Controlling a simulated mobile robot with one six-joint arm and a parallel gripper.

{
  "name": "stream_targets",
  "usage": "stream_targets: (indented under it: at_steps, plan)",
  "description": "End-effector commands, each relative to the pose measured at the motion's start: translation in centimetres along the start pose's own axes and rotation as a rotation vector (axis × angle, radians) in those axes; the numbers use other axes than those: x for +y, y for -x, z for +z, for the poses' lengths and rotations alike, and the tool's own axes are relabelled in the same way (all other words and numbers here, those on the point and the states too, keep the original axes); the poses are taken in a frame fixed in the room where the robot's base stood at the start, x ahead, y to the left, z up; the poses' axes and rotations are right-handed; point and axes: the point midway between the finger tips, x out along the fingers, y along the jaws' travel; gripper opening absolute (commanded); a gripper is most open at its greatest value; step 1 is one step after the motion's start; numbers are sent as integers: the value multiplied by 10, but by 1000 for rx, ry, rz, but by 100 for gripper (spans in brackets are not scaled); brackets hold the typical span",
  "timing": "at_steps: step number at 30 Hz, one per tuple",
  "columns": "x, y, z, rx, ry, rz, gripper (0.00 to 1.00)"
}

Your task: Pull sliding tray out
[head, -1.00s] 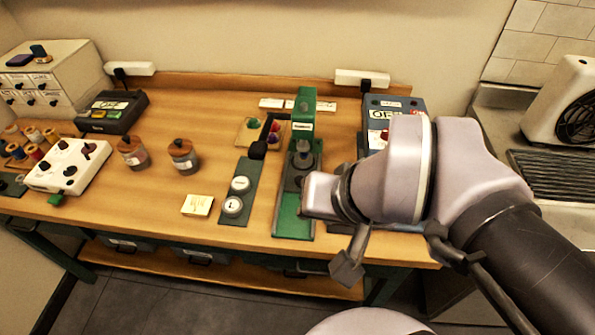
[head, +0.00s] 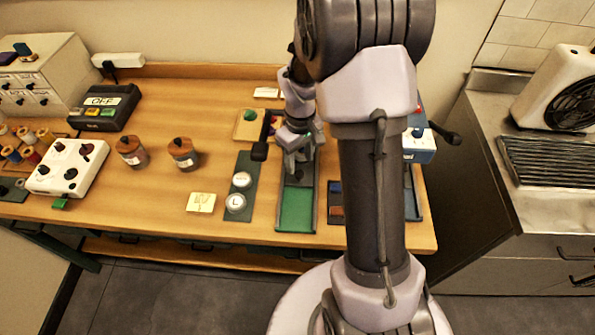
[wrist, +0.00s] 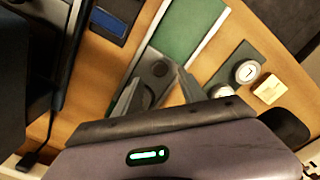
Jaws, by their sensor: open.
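The green hand press base (head: 296,210) has a green track between grey rails, open at the front. A dark sliding tray (wrist: 158,62) with a round recess or knob sits on this track in the wrist view. My gripper (head: 299,158) is over the back part of the track, pointing down. In the wrist view my gripper (wrist: 160,78) is open, its two fingers on either side of the dark tray piece. I cannot tell whether they touch it. The press column is hidden behind my arm in the head view.
A dark strip with two round white buttons (head: 238,192) and a black lever (head: 262,143) stand just left of the track. A yellow note (head: 201,202) and two jars lie further left. A blue box (head: 418,147) stands right, partly behind my arm. The table front is clear.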

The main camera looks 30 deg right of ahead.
Motion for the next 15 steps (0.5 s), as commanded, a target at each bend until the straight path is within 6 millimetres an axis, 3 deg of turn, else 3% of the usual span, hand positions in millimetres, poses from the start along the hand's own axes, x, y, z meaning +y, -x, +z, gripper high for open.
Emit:
stream_targets:
  at_steps: [1, 6, 15]
  plan:
    - [0, -16, 1, -3, 0, -1, 48]
    - [0, -45, 0, -2, -1, -1, 48]
    - [0, -52, 0, 1, -1, 0, 48]
